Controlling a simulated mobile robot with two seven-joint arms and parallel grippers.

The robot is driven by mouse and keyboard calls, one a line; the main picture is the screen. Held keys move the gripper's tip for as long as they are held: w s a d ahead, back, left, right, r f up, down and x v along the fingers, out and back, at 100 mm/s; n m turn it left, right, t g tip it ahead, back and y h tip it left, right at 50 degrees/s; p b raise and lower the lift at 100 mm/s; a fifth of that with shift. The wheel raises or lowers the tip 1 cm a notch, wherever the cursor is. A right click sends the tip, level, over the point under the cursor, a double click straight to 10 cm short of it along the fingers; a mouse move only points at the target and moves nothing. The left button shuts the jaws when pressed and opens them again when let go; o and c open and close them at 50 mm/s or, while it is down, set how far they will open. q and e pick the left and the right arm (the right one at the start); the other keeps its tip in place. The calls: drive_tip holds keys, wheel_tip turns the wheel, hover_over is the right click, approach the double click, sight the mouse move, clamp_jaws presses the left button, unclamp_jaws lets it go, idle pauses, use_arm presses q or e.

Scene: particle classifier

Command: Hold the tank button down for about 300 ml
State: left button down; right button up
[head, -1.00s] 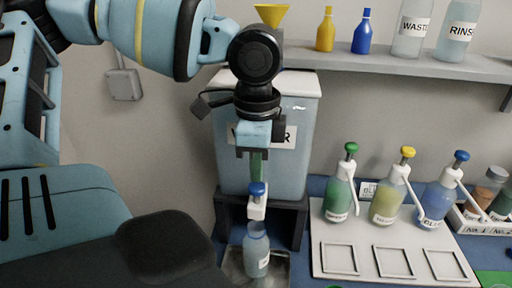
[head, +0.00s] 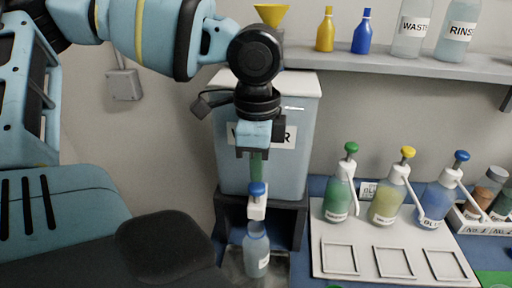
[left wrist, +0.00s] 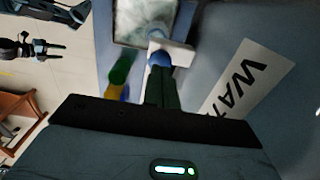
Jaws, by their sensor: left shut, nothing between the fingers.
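The tank (head: 298,165) is a large bluish box with a pale lid and a label partly hidden by my left wrist. Below its front a white tap carries the blue tank button (head: 257,189). My left gripper (head: 257,179) is shut and empty, pointing down with its fingertips at the top of the button. The button also shows just beyond the fingers in the left wrist view (left wrist: 158,58). I cannot tell how far it is pressed. A clear bottle (head: 257,254) with bluish content stands upright under the tap; its fill level is hard to read.
Pump bottles with green (head: 339,195), yellow (head: 386,205) and blue (head: 436,203) tops stand on a white board (head: 332,238) to the right. A shelf (head: 400,66) holds more bottles above. A dark jointed part, perhaps my right gripper, shows small in the left wrist view (left wrist: 30,48).

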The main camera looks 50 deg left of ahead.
sight(257, 185)
drive_tip(key=shift+s, duration=0.2)
use_arm(q)
drive_tip(key=shift+f, duration=0.5)
drive_tip(key=shift+f+b, duration=0.4)
drive_tip(key=shift+f, duration=0.65)
drive_tip(key=shift+r+p, duration=1.55)
drive_tip(key=shift+r, duration=2.1)
use_arm(e)
drive_tip(key=shift+t, duration=0.4)
drive_tip(key=w+r, duration=0.1)
drive_tip(key=r, duration=0.1)
drive_tip(key=w+r, duration=0.2)
drive_tip(key=shift+r, duration=0.1)
drive_tip(key=shift+w, duration=0.3)
drive_tip(key=shift+s, duration=0.5)
